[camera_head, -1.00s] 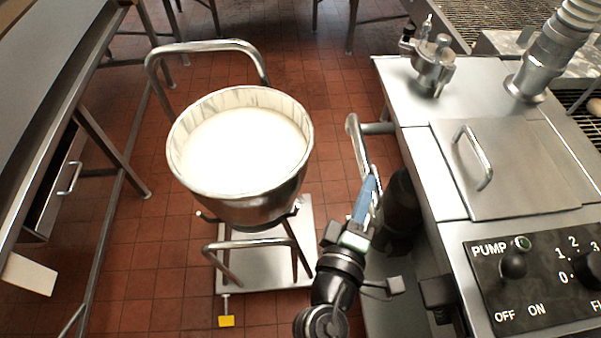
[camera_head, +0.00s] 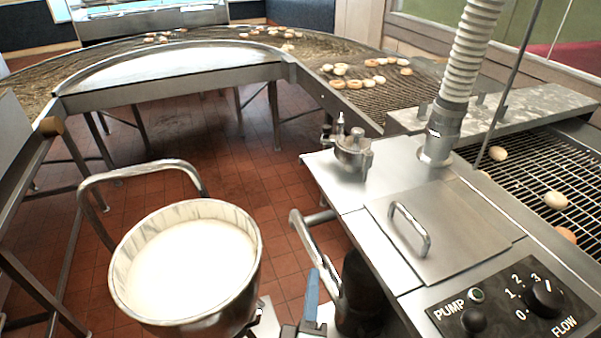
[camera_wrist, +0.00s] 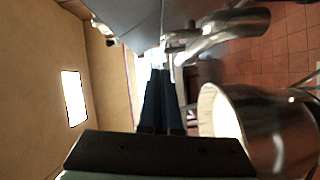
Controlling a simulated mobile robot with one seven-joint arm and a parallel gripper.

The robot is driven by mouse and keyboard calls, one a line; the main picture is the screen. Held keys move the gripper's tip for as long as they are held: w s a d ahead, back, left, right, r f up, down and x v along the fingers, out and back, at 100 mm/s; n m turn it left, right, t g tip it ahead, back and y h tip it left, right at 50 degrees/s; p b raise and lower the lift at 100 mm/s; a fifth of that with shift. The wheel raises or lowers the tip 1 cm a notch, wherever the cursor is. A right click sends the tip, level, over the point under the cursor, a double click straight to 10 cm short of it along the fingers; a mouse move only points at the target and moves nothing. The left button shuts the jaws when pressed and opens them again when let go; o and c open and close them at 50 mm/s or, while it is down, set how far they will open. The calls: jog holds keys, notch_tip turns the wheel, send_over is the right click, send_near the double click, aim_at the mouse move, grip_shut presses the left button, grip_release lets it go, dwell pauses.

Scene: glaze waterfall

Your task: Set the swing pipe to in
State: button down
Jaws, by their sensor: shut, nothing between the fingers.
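The swing pipe (camera_head: 301,228) is a bent steel tube. It comes out of the side of the steel machine and curves down between the machine and the bowl of white glaze (camera_head: 190,265). Its outer end is outside the bowl's rim, to the right of it. In the wrist view, a shiny curved tube, seemingly the pipe (camera_wrist: 228,28), shows above the bowl (camera_wrist: 262,125). My gripper (camera_head: 314,272) has blue fingers, shut and empty, close beside the pipe in the picture. I cannot tell whether they touch it. The fingers also show in the wrist view (camera_wrist: 161,75).
The machine top (camera_head: 345,190) at the right carries a lid with a handle (camera_head: 410,230), a steel fitting (camera_head: 352,155), a ribbed hose (camera_head: 470,50) and a control panel (camera_head: 510,305). A conveyor with doughnuts curves behind. Red tiled floor (camera_head: 255,185) is open beyond the bowl.

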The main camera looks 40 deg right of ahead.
jog(key=s+b+v, duration=0.1)
jog(key=b+v, duration=0.3)
jog(key=v, duration=0.6)
jog(key=shift+d, duration=0.2)
jog(key=shift+r, duration=0.2)
jog(key=w+a+r+m+t+y, duration=0.2)
jog(key=w+a+r+m+t, duration=0.15)
jog(key=w+r, duration=0.6)
jog(key=w+a+r+m+t+y, duration=0.1)
jog(key=w+a+r+m+t, duration=0.3)
jog(key=r, duration=1)
jog(key=s+a+r+n+t+y, duration=0.1)
jog(key=a+r+t+y, duration=0.3)
jog(key=r, duration=0.7)
jog(key=s+a+r+n+t+y, duration=0.1)
jog(key=a+r+t+y, duration=0.4)
jog(key=a+r, duration=0.3)
notch_tip(320, 180, up, 3)
jog(key=shift+s+a+r+y, duration=0.1)
jog(key=shift+s+a+y, duration=0.25)
jog(key=shift+y, duration=0.45)
